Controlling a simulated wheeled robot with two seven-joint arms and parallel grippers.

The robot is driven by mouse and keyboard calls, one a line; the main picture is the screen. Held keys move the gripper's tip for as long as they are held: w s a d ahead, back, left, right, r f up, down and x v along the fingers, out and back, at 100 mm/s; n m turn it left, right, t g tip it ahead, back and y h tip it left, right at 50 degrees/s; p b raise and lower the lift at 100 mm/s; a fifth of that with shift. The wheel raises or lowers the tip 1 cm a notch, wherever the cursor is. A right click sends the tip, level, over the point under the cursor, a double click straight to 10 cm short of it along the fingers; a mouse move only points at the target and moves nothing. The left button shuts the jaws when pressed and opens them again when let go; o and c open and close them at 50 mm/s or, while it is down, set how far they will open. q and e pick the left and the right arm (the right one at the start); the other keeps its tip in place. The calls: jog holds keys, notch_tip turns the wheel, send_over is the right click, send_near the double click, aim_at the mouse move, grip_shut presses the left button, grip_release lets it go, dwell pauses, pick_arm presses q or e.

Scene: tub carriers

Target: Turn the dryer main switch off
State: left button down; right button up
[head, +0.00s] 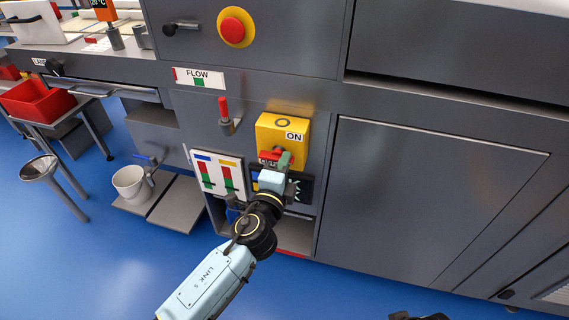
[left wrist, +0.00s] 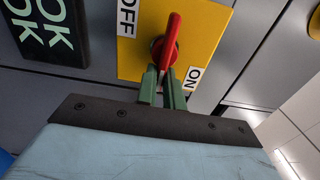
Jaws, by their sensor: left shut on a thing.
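The dryer main switch is a yellow box (head: 268,127) with a red rotary handle (head: 266,155) and an ON label on its right side. In the left wrist view the yellow plate (left wrist: 204,33) has an OFF label at upper left and an ON label at lower right. The red handle (left wrist: 171,42) slants across the plate between them. My left gripper (head: 284,160) is at the front of the switch, its green fingers (left wrist: 164,87) shut on the lower end of the handle. The gripper hides part of the handle in the head view.
A red push button (head: 232,30) on a yellow disc and a red-tipped lever (head: 224,113) sit on the panel above. A white bucket (head: 131,184) stands farther left.

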pick_arm(q)
jog(key=c, duration=1.5)
grip_release()
jog(key=shift+w+a+f, duration=0.1)
jog(key=shift+w+a, duration=0.15)
jog(key=shift+a, duration=0.15)
pick_arm(e)
jog(key=shift+w, duration=0.15)
pick_arm(q)
jog(key=shift+s+d, duration=0.15)
jog(key=shift+d, duration=0.05)
jog(key=shift+p+v, duration=0.75)
jog(key=shift+v, duration=5.9)
pick_arm(e)
jog(key=shift+s+d+f, duration=0.15)
jog(key=shift+d+f, duration=0.15)
jog(key=shift+f, duration=0.3)
jog(key=shift+s+d+f, duration=0.1)
jog(key=shift+d+f, duration=0.15)
jog(key=shift+f, duration=0.3)
jog(key=shift+s+d+f, duration=0.15)
jog(key=shift+d+f, duration=0.15)
jog(key=shift+f, duration=0.3)
